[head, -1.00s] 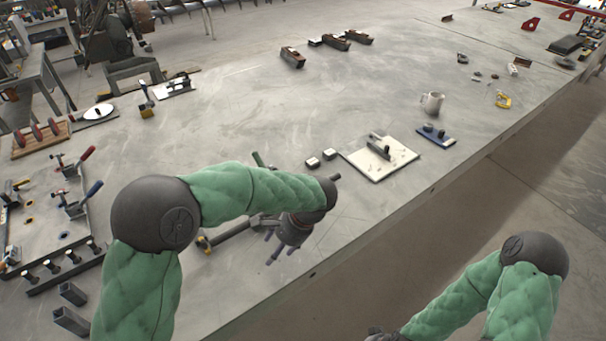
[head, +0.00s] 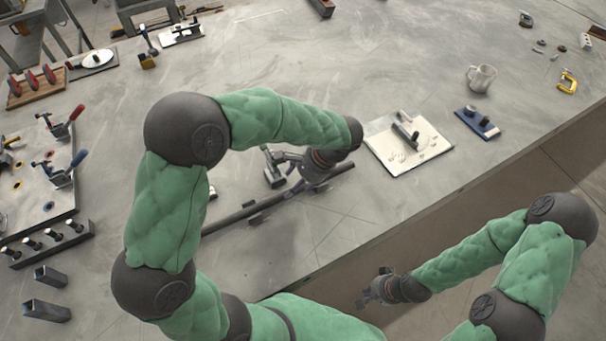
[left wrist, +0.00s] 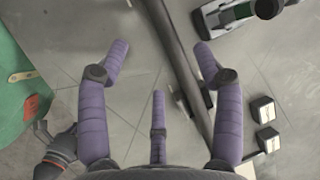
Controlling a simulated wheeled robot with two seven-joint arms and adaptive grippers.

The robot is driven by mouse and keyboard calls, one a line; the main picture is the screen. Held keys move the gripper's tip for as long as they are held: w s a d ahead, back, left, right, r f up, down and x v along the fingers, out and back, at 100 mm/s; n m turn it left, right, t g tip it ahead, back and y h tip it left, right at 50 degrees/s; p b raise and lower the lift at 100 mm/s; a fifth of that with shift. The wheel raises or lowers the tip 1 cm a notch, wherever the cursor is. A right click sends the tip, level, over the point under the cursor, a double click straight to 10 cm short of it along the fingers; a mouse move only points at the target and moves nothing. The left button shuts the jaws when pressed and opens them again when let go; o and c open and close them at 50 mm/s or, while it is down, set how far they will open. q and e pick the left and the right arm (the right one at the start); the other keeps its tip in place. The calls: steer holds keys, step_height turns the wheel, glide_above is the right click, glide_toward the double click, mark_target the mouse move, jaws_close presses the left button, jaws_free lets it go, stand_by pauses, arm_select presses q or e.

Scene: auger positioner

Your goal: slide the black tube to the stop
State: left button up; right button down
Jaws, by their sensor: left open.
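The black tube (head: 240,215) is a long dark bar lying diagonally on the bench beneath my left arm. It also crosses the left wrist view (left wrist: 175,50) from top to lower right. My left gripper (head: 297,180) is above the tube, with its purple fingers (left wrist: 161,52) spread, empty and apart from it. The tube passes between the fingers, nearer the right one. I cannot tell which part is the stop. My right gripper (head: 372,294) hangs off the bench edge, fingers apart and empty.
A white plate with a fixture (head: 427,152) lies right of my left gripper. A blue plate (head: 483,125) and a mug (head: 481,78) stand farther right. Two small white-topped blocks (left wrist: 264,110) sit right of the tube. Hollow posts (head: 46,310) are at lower left.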

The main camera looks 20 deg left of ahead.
mark_target(280, 199)
arm_select(q)
steer(key=b+x, duration=0.3)
steer(key=x, duration=0.5)
steer(key=shift+a+f, duration=0.15)
steer(key=shift+f, duration=0.25)
steer(key=shift+r, duration=0.1)
jaws_close()
steer(key=shift+s+a, duration=0.3)
steer(key=shift+s, duration=0.05)
jaws_free()
